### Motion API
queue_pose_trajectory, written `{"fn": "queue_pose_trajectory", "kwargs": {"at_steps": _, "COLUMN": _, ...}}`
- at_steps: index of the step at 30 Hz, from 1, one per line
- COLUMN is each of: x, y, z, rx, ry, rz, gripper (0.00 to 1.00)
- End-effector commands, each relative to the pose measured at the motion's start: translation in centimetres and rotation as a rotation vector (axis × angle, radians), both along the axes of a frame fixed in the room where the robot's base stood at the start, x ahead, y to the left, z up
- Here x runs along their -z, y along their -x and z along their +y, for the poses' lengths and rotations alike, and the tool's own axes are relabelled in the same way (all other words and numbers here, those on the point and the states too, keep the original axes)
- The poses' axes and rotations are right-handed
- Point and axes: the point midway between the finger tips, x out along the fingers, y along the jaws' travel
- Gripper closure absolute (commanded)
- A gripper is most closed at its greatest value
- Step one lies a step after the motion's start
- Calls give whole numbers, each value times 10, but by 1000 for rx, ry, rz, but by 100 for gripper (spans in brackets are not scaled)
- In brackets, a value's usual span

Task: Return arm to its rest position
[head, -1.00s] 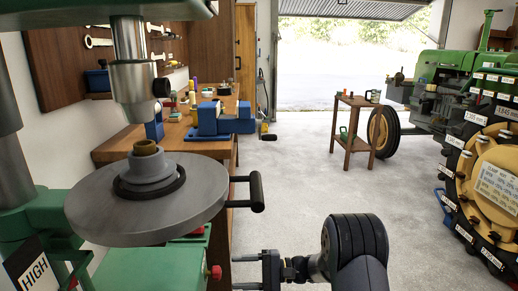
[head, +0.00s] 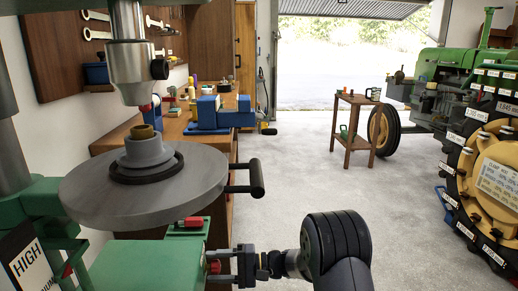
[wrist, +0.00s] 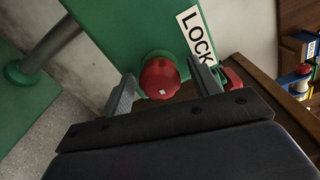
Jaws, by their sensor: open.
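My gripper (head: 214,266) is at the lower middle of the head view, its fingers pointing left at the green drill press. In the wrist view its two fingers (wrist: 160,70) are open, one on each side of a red knob (wrist: 160,78). The knob sits on a green panel (wrist: 120,30) beside a white LOCK label (wrist: 196,38). I cannot tell whether the fingers touch the knob. My dark arm link (head: 340,245) reaches up from the bottom edge of the head view.
The round grey press table (head: 100,200), with a stepped grey piece (head: 146,150) on it, is above and left of my gripper. A workbench (head: 180,130) with a blue vise (head: 215,116) runs behind. Open floor (head: 300,180) lies to the right, before a small wooden stand (head: 354,130).

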Motion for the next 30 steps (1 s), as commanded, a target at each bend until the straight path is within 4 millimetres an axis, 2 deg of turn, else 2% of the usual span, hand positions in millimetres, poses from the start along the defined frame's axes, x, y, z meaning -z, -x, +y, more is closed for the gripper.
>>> {"fn": "queue_pose_trajectory", "kwargs": {"at_steps": 30, "x": 0, "y": 0, "z": 0, "rx": -1, "ry": -51, "rz": -905, "gripper": 41}}
